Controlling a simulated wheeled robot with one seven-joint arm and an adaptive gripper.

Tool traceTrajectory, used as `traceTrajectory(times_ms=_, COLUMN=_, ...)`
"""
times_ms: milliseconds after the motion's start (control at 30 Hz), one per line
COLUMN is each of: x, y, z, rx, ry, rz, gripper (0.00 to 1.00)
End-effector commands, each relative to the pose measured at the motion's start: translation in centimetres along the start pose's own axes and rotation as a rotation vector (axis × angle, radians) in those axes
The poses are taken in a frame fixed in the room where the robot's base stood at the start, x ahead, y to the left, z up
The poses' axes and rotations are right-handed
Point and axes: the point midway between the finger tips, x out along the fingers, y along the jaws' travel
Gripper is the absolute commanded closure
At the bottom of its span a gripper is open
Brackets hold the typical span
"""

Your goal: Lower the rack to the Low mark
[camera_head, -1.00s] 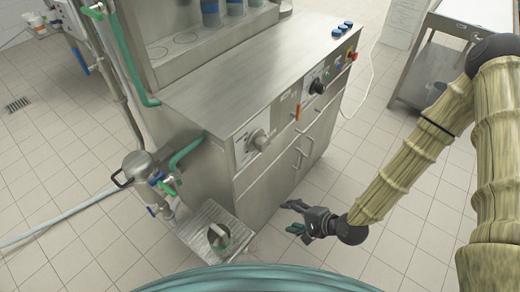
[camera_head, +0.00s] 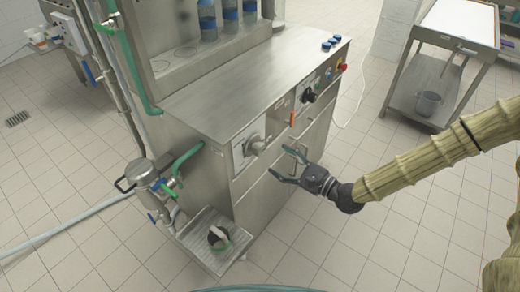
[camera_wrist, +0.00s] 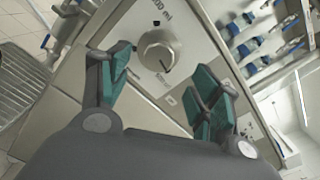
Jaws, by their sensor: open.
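The steel filler machine (camera_head: 240,85) stands at the middle left in the head view. A small orange lever (camera_head: 292,119) sits on its front panel, between a large round knob (camera_head: 255,143) and a black knob (camera_head: 309,96). I cannot make out a Low mark or tell which part is the rack. My gripper (camera_head: 283,165) is open and empty in front of the panel, below and right of the large knob. In the wrist view the large silver knob (camera_wrist: 158,50) shows beyond and between my spread green-padded fingers (camera_wrist: 162,78), with an "ml" label beside it.
Blue-banded cylinders (camera_head: 208,20) stand at the machine's back. A pump with green-handled valves (camera_head: 142,172) and a drip tray (camera_head: 200,235) are at its left foot. A steel table (camera_head: 470,25) with a bucket (camera_head: 429,103) is at the right. Tiled floor between is clear.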

Motion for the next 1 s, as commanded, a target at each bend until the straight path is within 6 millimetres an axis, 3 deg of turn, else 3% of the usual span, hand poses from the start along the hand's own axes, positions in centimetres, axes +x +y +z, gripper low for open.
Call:
traceTrajectory(times_ms=600, x=8.4, y=0.1, z=0.1, rx=-0.002, ry=0.001, rz=0.003, gripper=0.37)
traceTrajectory(times_ms=1000, x=9.4, y=0.1, z=-0.1, rx=-0.001, ry=0.002, rz=0.001, gripper=0.37)
